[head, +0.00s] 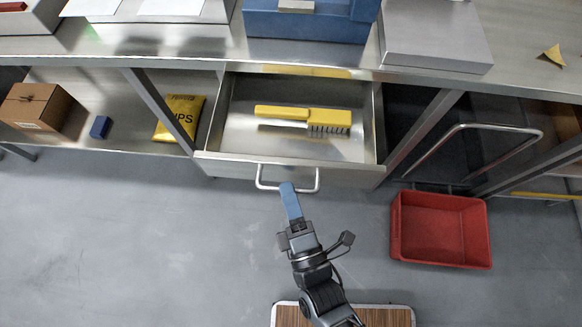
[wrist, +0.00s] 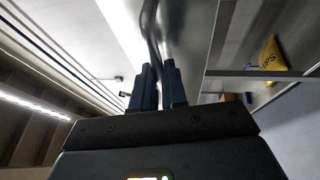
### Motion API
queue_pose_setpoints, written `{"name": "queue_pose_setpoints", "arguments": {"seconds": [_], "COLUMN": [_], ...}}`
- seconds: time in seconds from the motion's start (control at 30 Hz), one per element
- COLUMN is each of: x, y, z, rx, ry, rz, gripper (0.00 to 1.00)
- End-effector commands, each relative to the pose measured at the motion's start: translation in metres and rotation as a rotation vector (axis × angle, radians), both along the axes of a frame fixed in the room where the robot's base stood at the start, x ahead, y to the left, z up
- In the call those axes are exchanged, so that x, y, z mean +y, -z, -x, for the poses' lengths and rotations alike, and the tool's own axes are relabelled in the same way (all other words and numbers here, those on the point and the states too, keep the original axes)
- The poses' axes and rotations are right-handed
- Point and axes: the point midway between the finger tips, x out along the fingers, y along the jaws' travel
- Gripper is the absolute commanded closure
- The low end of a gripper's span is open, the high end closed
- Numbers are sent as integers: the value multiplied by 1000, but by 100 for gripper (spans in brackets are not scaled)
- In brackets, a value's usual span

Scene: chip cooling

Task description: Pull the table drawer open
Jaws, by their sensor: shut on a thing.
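The table drawer (head: 230,160) is open in the head view, pulled out from under the steel table (head: 185,48). A yellow brush (head: 300,117) lies inside it. The drawer's metal bar handle (head: 262,180) sticks out from its front. My gripper (head: 287,187) is at the middle of the handle, with its blue fingers reaching it. In the wrist view the fingers (wrist: 159,75) are shut on the handle bar (wrist: 150,28), which runs between them. The exact contact is partly hidden by the fingers.
A red bin (head: 440,258) stands on the floor at the right. A yellow chip bag (head: 180,117), a blue block (head: 100,127) and a cardboard box (head: 40,106) lie on the lower shelf at left. A metal cart handle (head: 490,127) is at right. Floor left of my arm is clear.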

Motion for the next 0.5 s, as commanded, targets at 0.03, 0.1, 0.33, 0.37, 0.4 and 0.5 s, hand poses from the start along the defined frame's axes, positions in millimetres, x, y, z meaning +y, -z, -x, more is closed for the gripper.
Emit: {"name": "queue_pose_setpoints", "arguments": {"seconds": [0.03, 0.1, 0.33, 0.37, 0.4, 0.5], "x": [0, 0, 0, 0, 0, 0], "y": [1, 1, 1, 1, 1, 1], "z": [4, 8, 11, 11, 11, 11], "rx": [3, 4, 3, 3, 3, 3], "ry": [0, 0, 0, 0, -1, -1], "rz": [1, 0, 1, 1, 1, 1], "gripper": [100, 100, 100, 100, 100, 100]}}
